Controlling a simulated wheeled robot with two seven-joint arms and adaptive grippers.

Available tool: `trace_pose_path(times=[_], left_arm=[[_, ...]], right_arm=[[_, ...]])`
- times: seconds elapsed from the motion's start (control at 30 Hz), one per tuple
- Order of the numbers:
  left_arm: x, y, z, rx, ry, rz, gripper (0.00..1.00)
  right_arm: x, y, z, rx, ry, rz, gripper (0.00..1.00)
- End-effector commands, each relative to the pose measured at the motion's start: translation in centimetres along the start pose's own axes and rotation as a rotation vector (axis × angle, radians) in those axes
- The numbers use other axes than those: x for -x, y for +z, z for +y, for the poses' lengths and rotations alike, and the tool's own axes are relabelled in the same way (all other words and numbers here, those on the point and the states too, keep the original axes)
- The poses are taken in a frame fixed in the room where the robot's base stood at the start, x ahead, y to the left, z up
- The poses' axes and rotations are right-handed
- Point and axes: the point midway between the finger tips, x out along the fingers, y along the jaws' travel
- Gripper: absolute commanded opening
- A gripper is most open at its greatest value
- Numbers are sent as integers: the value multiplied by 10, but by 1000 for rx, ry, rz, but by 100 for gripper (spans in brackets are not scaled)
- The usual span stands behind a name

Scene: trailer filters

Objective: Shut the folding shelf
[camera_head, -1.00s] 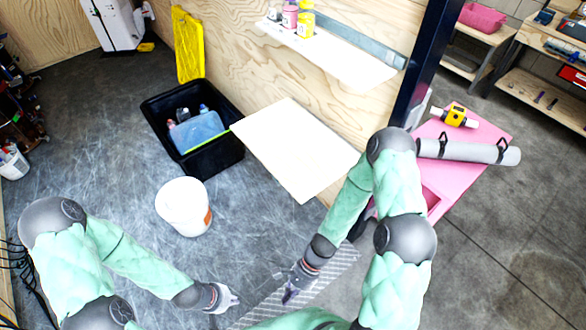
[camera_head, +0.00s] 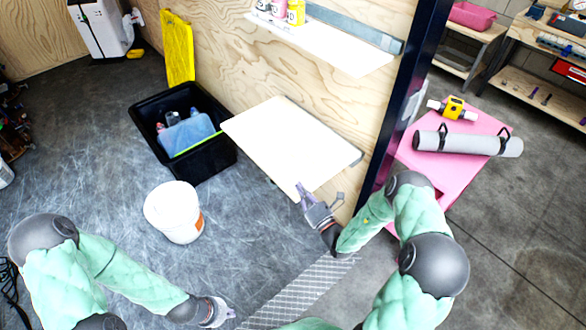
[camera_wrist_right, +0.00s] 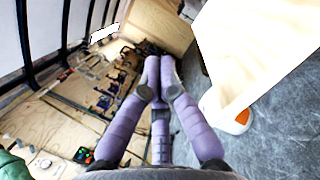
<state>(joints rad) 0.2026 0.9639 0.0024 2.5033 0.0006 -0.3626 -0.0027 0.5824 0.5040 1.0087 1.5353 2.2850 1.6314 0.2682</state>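The folding shelf (camera_head: 285,140) is a pale flat board that stands out from the plywood wall, folded out and bare. It also fills the upper right of the right wrist view (camera_wrist_right: 255,50). My right gripper (camera_head: 303,193) is at the shelf's near corner, close to its front edge; I cannot tell whether it touches. In the wrist view its purple fingers (camera_wrist_right: 160,68) come together at the tips with nothing between them. My left gripper (camera_head: 226,312) is low over the floor, away from the shelf, its fingers too small to read.
An upper shelf (camera_head: 330,45) with bottles is on the same wall. A black crate (camera_head: 205,165) and a white bucket (camera_head: 175,212) stand on the floor to the left. A dark post (camera_head: 405,110) and a pink table (camera_head: 440,170) with a grey roll (camera_head: 465,143) are at right.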

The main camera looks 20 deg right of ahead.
Motion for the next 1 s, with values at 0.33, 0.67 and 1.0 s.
trace_pose_path(times=[0.33, 0.67, 1.0], left_arm=[[-16, -1, -6, 0, 0, 0, 0], [-33, -1, -12, 0, 0, 0, 0], [-39, -2, -14, 0, 0, 0, 0]], right_arm=[[-51, -1, 1, 1, 5, -4, 0], [-101, 12, -1, 3, 1, -6, 0], [-107, 38, 0, 1, 1, -2, 0]])
